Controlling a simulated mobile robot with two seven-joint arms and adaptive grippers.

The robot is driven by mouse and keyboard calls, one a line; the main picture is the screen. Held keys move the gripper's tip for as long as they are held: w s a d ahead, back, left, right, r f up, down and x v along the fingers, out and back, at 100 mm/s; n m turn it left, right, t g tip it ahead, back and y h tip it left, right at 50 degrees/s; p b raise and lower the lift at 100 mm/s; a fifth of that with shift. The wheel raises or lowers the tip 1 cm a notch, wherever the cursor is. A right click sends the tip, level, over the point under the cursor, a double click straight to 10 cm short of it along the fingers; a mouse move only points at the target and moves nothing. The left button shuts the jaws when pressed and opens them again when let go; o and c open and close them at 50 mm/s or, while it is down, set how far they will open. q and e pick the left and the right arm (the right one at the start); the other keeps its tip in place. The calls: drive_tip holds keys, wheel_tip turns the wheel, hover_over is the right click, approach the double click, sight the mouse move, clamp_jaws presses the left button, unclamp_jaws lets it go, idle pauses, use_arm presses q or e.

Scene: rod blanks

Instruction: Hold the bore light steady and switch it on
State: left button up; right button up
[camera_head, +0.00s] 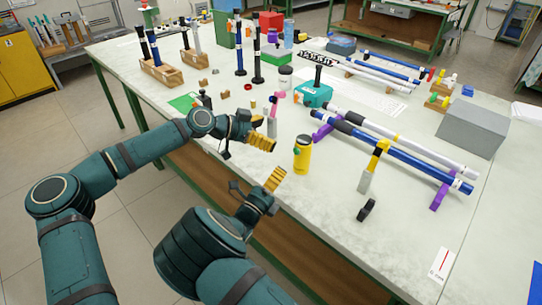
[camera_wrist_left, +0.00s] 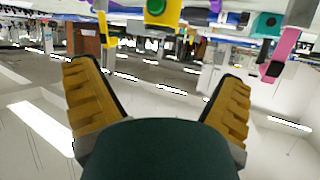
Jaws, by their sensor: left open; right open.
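The bore light (camera_head: 302,155) looks to be the yellow cylinder with a dark top and a green button on its side. It stands upright on the table in the head view. In the left wrist view it shows at the top edge, cut off, with its green button (camera_wrist_left: 156,8) facing the camera. My left gripper (camera_head: 268,133) is open and empty, to the left of the bore light and apart from it. My right gripper (camera_head: 277,180) is nearer the front edge, below and left of the bore light; it is open and touches nothing that I can see.
A pink-handled tool (camera_head: 272,122) stands just behind my left gripper. A yellow-and-grey tool (camera_head: 374,165) and a black clip (camera_head: 367,210) are to the right. Blue and white rods lie on purple supports (camera_head: 438,196). A teal box (camera_head: 313,95) stands behind. The front right table is mostly clear.

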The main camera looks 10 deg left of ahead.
sight(302, 138)
use_arm(q)
drive_tip(key=x, duration=1.3)
drive_tip(key=shift+f, duration=0.1)
drive_tip(key=c, duration=1.4)
use_arm(e)
drive_tip(key=shift+o, duration=0.3)
clamp_jaws()
idle(0.8)
